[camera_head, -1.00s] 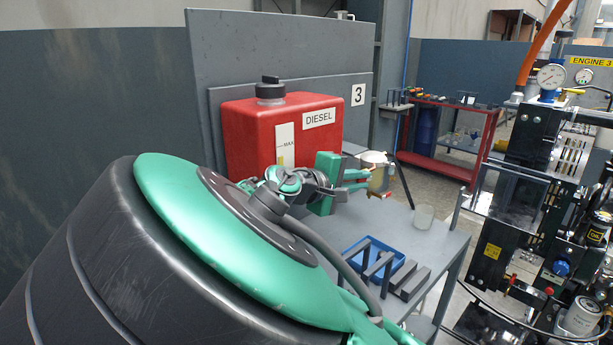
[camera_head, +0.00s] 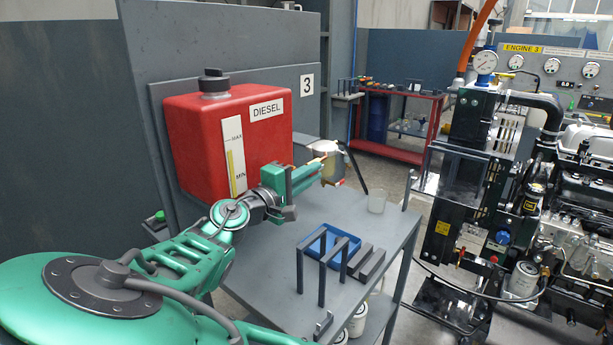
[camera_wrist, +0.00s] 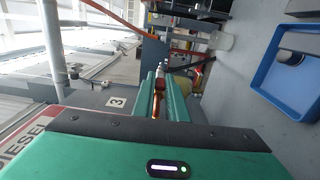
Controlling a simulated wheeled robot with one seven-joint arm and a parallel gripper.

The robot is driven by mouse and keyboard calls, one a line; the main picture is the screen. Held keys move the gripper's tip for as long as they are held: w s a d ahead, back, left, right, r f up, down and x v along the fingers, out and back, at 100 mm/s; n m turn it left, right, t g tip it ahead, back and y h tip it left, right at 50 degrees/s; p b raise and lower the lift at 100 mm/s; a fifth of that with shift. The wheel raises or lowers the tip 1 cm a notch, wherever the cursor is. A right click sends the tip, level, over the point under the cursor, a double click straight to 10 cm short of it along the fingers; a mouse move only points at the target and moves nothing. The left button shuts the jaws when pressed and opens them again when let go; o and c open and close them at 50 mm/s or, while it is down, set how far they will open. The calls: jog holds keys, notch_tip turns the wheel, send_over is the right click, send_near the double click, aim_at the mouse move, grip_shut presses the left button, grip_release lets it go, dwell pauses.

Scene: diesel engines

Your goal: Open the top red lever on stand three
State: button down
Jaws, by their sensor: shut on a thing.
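My gripper (camera_head: 323,168) reaches from the left over the grey stand, at the metal filter bowl (camera_head: 330,150) beside the red DIESEL tank. In the wrist view, my two green fingers (camera_wrist: 160,95) are shut on a slim orange-red piece (camera_wrist: 156,104), which looks like the red lever. Metal fittings with a reddish end (camera_wrist: 159,74) lie just beyond the fingertips. Small red and brass parts show under the bowl in the head view. The fingers partly hide the lever, so its angle is hard to tell.
The red DIESEL tank (camera_head: 233,140) stands against the panel with the number 3 sign (camera_head: 307,85). The engine (camera_head: 580,190) stands to the right.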

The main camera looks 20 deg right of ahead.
jog(key=c, duration=1.9)
grip_release()
jog(key=shift+s+f, duration=0.15)
jog(key=shift+f, duration=0.2)
jog(key=shift+c, duration=0.2)
jog(key=shift+o, duration=0.7)
jog(key=shift+r, duration=0.15)
jog(key=v, duration=1)
jog(key=shift+a, duration=0.35)
jog(key=shift+s, duration=0.1)
